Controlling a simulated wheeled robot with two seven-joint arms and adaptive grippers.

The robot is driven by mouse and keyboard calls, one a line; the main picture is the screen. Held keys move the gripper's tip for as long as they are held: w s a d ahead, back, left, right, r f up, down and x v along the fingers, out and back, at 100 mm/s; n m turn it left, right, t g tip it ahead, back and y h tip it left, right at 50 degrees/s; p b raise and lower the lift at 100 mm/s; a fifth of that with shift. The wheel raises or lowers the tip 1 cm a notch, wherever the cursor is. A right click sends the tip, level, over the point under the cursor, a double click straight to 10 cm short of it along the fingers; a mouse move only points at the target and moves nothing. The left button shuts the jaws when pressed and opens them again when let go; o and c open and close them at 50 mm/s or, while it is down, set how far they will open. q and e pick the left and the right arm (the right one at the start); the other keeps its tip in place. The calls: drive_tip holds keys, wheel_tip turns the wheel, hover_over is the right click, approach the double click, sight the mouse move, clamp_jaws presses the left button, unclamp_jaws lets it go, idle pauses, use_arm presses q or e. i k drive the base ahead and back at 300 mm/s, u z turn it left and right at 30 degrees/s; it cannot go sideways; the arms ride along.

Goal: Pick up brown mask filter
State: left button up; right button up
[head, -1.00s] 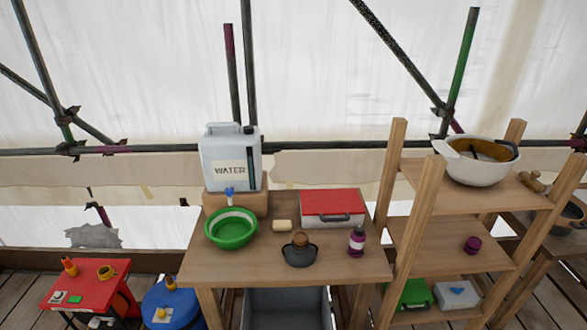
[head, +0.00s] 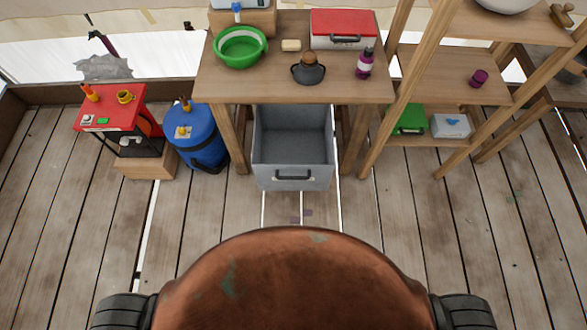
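A dark grey object with a small brown top (head: 308,65) sits on the wooden table (head: 270,84) near its front edge. It may be the brown mask filter, but it is too small to be sure. No other brown filter is plain to see. Neither my left nor my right gripper shows in the head view.
On the table are a green bowl (head: 240,60), a sponge-like block (head: 291,45), a red-lidded box (head: 343,22) and a purple bottle (head: 364,65). A grey bin (head: 292,178) stands beneath. A wooden shelf (head: 450,75) is at right, a blue barrel (head: 196,138) at left.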

sight(309, 57)
drive_tip(key=u, duration=0.5)
drive_tip(key=i, duration=0.95)
drive_tip(key=z, duration=0.05)
